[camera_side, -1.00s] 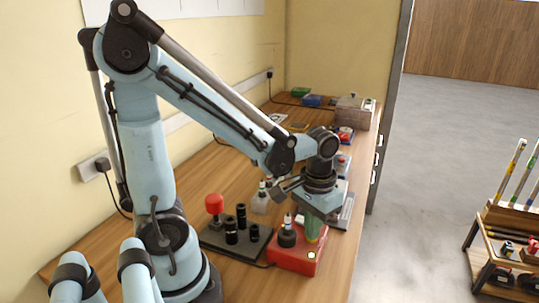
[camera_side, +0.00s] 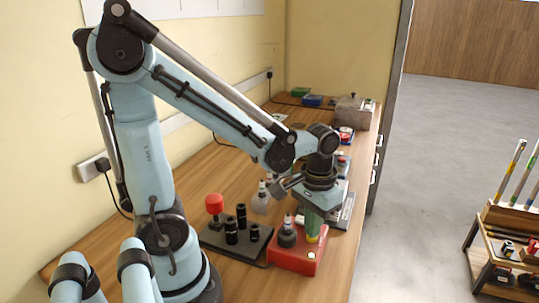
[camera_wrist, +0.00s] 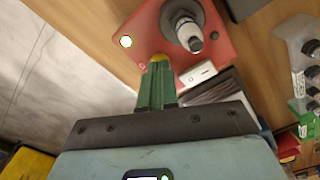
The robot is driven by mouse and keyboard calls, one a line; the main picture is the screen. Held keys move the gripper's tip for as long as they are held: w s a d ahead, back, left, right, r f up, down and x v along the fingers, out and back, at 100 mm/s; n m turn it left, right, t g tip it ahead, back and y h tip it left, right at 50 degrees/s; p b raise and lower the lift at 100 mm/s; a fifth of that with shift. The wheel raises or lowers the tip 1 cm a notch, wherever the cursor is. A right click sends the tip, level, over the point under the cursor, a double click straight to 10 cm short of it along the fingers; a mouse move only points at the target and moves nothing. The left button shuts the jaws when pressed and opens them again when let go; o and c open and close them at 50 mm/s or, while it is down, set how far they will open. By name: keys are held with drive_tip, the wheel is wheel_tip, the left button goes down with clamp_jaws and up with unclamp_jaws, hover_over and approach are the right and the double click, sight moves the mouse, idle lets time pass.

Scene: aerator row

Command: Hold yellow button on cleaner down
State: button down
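The cleaner is a red box (camera_side: 290,261) at the near right edge of the bench, also large in the wrist view (camera_wrist: 215,62). It carries a dark round fitting with a pale-tipped part (camera_wrist: 186,28) and a small lit round light (camera_wrist: 126,41). The yellow button (camera_wrist: 160,57) shows just beyond the fingertips in the wrist view, partly covered by them. My gripper (camera_wrist: 157,66) has green fingers held together with nothing between them. It points down over the button; I cannot tell whether the tips touch it or whether it is pressed.
A dark plate with black cylinders (camera_side: 231,236) and a red knob (camera_side: 214,202) stands left of the cleaner. A grey box (camera_side: 351,112) and small coloured boxes are farther back. The bench's right edge is close to the cleaner, with open floor beyond.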

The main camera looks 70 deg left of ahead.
drive_tip(key=shift+r, duration=2.7)
wheel_tip(320, 180, up, 8)
drive_tip(key=shift+f, duration=0.15)
drive_tip(key=shift+w+d+f+m+t, duration=0.15)
drive_tip(key=shift+f+m+t, duration=0.35)
drive_tip(key=shift+f+t, duration=0.6)
drive_tip(key=shift+d+f+m+t, duration=0.25)
drive_tip(key=shift+f+m+t, duration=0.4)
drive_tip(key=shift+t, duration=0.65)
drive_tip(key=shift+w+d+f+m+t, duration=0.1)
drive_tip(key=shift+d+f+m+t, duration=0.2)
drive_tip(key=shift+f+t, duration=0.85)
drive_tip(key=shift+a, duration=0.1)
